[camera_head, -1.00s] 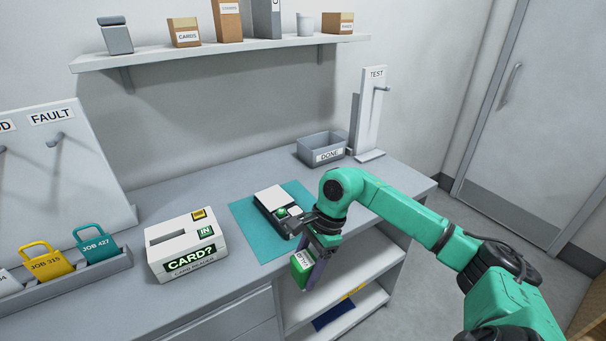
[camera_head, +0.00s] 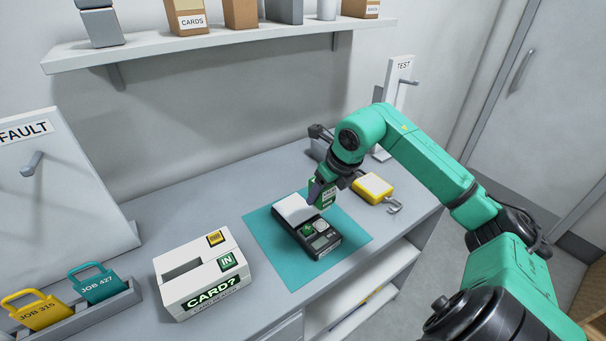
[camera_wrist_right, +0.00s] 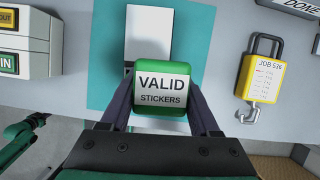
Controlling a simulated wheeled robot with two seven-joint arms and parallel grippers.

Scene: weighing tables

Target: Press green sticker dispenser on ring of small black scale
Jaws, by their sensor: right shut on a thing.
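The small black scale (camera_head: 322,246) lies on a teal mat (camera_head: 275,262). It has a white plate (camera_head: 294,208), a green round part (camera_head: 307,229) and a pale square on top. My right gripper (camera_head: 325,186) is shut on the green sticker dispenser (camera_head: 326,198), held over the mat by the scale's far right side. In the right wrist view the dispenser (camera_wrist_right: 161,88), labelled VALID STICKERS, sits between both fingers and covers much of the scale. What looks like my left gripper (camera_wrist_right: 38,120) shows small at that view's left edge; its jaws are unclear.
A white CARD? box (camera_head: 203,284) stands left of the mat. A yellow JOB 536 piece with shackle and hook (camera_head: 373,187) lies right of it. Coloured job tags (camera_head: 98,286) stand in a holder at far left. A shelf (camera_head: 200,45) runs along the wall.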

